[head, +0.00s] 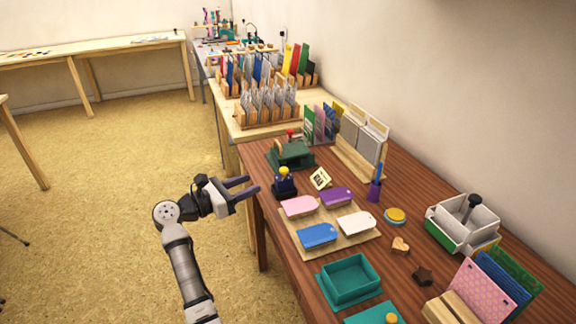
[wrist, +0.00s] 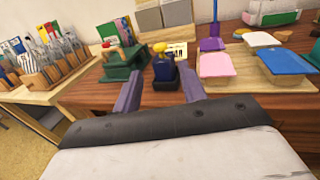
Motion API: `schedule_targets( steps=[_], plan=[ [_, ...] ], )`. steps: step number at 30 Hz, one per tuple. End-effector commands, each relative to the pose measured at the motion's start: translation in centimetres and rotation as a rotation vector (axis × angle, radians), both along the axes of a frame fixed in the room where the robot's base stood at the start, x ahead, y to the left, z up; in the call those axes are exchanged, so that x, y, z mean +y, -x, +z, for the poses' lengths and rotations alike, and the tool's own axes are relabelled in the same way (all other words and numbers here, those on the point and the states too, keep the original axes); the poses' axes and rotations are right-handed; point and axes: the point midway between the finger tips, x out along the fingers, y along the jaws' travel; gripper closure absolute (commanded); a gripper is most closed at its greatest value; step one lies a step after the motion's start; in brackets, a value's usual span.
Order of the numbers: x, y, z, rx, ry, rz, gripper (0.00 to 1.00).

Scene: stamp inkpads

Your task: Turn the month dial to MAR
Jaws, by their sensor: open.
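A small dark blue stamp with a yellow knob (head: 284,185) stands upright near the table's left edge; I take it to be the one with the month dial. It also shows in the wrist view (wrist: 163,70), framed between my fingertips but beyond them. The dial's lettering is too small to read. A cream card (head: 320,179) with dark print stands just right of the stamp; its text is not legible. My gripper (head: 249,187) is open and empty, just left of the stamp and apart from it, by the table's edge.
A green device (head: 290,155) stands behind the stamp. Pink (head: 299,206), purple, blue and white inkpads lie on a wooden board in front. The floor left of the table is clear.

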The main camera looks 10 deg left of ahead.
Motion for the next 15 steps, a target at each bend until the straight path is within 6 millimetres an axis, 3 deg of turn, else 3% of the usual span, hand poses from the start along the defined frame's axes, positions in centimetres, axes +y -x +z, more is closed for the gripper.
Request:
schedule_targets(
  steps=[15],
  plan=[
    [-6.9,-7.7,0.3,0.000,0.003,-0.003,0.58]
  ],
)
